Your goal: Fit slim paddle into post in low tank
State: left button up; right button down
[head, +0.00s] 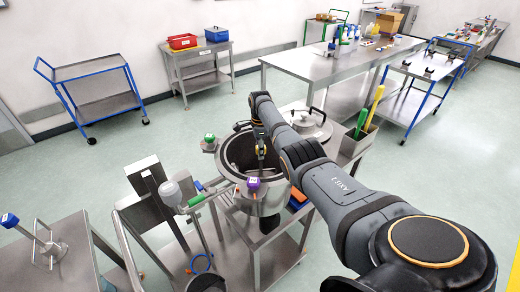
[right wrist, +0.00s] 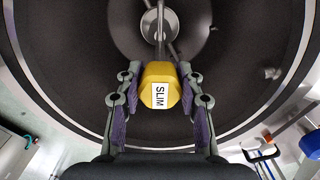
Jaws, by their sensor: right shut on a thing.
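The slim paddle's yellow handle (right wrist: 158,75), with a white SLIM label, is between the purple-padded fingers of my right gripper (right wrist: 158,98) in the right wrist view. The gripper is shut on it. A thin metal shaft runs from the handle toward the tank floor. In the head view my right gripper (head: 261,150) reaches down into the open round metal tank (head: 238,188). The dark tank interior also fills the right wrist view (right wrist: 75,75). I cannot make out the post clearly; handle and shaft cover part of the floor. My left gripper is not in view.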

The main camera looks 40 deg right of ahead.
jog(key=shift+f, duration=0.25)
dwell(0.6)
jog(key=c, duration=0.8)
grip_release()
jog(key=shift+o, duration=0.2)
jog(key=shift+f, duration=0.1)
notch_tip(320, 180, up, 7)
jog(key=p, duration=0.7)
